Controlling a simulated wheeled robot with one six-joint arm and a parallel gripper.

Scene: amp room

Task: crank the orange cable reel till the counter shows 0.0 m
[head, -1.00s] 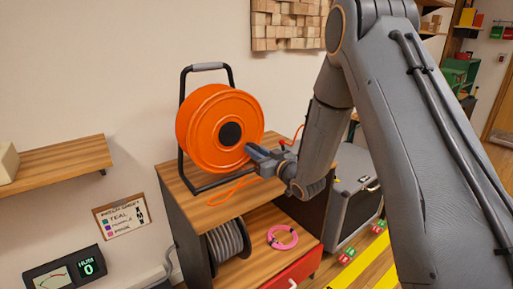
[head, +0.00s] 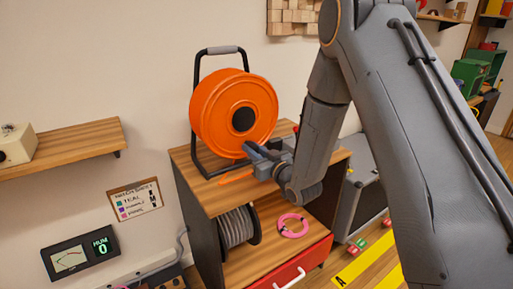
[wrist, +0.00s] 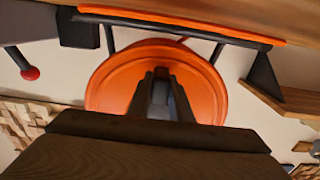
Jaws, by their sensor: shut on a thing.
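The orange cable reel (head: 208,105) stands upright in a black frame on top of a wooden cabinet (head: 215,195). My gripper (head: 250,147) is at the reel's face, just below its dark hub (head: 243,119). It is shut on the crank handle, which the fingers hide. In the wrist view the fingers (wrist: 161,85) reach in front of the orange disc (wrist: 110,85). I cannot see the reel's metre counter.
A red-knobbed part (wrist: 30,73) is beside the reel in the wrist view. The cabinet shelf holds a grey cable spool (head: 238,228) and a pink coil (head: 292,226). A meter marked HUM (head: 80,254) shows 0. A wall shelf (head: 70,155) is at left, a grey case (head: 362,200) at right.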

